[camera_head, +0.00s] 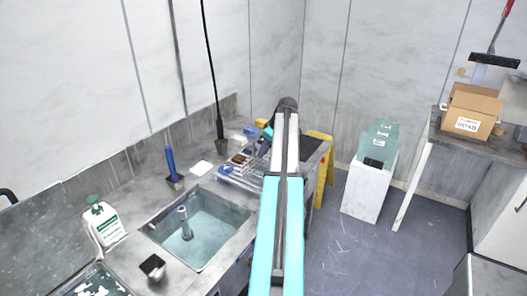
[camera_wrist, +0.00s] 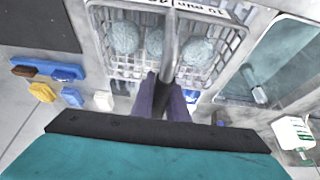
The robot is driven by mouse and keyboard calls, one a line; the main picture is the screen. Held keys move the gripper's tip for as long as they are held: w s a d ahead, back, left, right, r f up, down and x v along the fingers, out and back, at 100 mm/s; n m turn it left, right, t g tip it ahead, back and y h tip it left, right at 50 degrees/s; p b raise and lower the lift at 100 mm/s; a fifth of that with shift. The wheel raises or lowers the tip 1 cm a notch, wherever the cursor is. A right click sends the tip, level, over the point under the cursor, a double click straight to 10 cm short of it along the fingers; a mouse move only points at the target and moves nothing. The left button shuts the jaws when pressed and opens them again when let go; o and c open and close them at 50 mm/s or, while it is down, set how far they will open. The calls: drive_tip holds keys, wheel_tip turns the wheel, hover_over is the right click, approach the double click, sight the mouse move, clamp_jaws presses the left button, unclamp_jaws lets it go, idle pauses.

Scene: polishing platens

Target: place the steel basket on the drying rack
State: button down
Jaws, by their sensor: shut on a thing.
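The steel basket (camera_wrist: 236,42) is a wire mesh basket with a handle, at the top of the wrist view. Three grey speckled round pieces show inside it. My gripper (camera_wrist: 163,92) is shut on the basket's handle, which runs up between the dark purple fingers. In the head view my arm hides most of the gripper. Wirework (camera_head: 254,166) shows on the counter just left of my arm there; I cannot tell whether it is the basket, the drying rack or both. Whether the basket touches anything below is unclear.
Left of the wirework is a sink (camera_head: 203,228) with water and an upright grey fitting. A soap bottle (camera_head: 104,224), a blue-handled brush (camera_head: 171,165) and a white block (camera_head: 201,169) stand around it.

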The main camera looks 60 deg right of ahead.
drive_tip(key=shift+f, duration=0.3)
drive_tip(key=c, duration=1.7)
unclamp_jaws()
drive_tip(key=shift+c, duration=0.2)
drive_tip(key=shift+r, duration=0.1)
drive_tip(key=shift+b+v, duration=1.45)
drive_tip(key=shift+v, duration=4.45)
drive_tip(key=shift+s, duration=0.2)
